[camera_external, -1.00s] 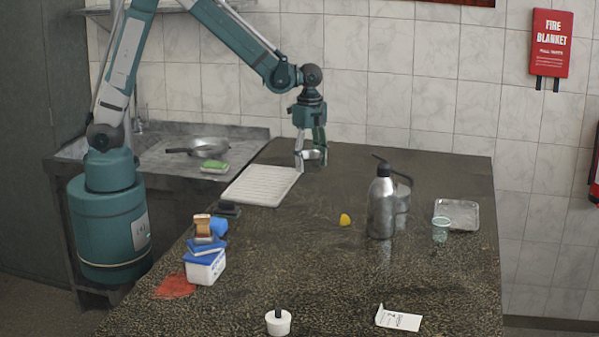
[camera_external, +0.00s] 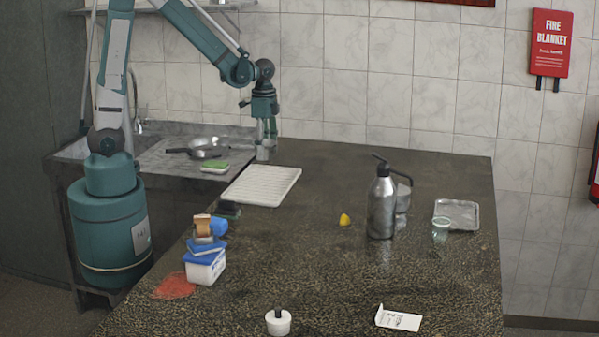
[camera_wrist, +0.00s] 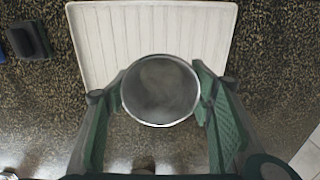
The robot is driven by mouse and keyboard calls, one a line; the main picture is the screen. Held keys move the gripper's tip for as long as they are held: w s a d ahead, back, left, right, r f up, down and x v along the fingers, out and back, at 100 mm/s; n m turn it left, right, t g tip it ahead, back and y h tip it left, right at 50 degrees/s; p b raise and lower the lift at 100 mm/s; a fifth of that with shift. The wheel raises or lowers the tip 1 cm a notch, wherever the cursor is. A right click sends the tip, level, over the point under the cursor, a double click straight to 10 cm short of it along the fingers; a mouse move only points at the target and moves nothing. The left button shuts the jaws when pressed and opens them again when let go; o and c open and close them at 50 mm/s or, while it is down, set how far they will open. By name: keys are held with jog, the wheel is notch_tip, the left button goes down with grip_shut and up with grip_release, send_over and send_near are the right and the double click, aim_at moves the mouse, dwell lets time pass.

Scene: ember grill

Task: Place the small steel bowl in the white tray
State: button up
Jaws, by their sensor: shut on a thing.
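The small steel bowl (camera_wrist: 160,90) is held between the two green fingers of my gripper (camera_wrist: 161,98), which is shut on it. It is upright, with its open top facing the wrist camera, and overlaps the near edge of the white tray (camera_wrist: 205,45) in that view. The bowl is hard to make out there between the fingers.
A pan (camera_external: 208,147) and a green sponge (camera_external: 214,168) are on the sink drainboard at left. A dark block (camera_external: 228,210) lies beside the tray's near left corner. A steel flask (camera_external: 382,205) and a lemon piece (camera_external: 345,220) stand to the right, with clear counter between.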

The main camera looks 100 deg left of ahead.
jog(key=shift+s+a, duration=0.1)
jog(key=shift+s, duration=0.2)
send_over(264, 183)
jog(key=shift+w+f, duration=0.15)
jog(key=shift+f, duration=2.8)
jog(key=shift+f, duration=0.15)
jog(key=shift+f, duration=1.95)
jog(key=shift+f+b, duration=0.15)
jog(key=shift+b, duration=0.25)
jog(key=o, duration=0.9)
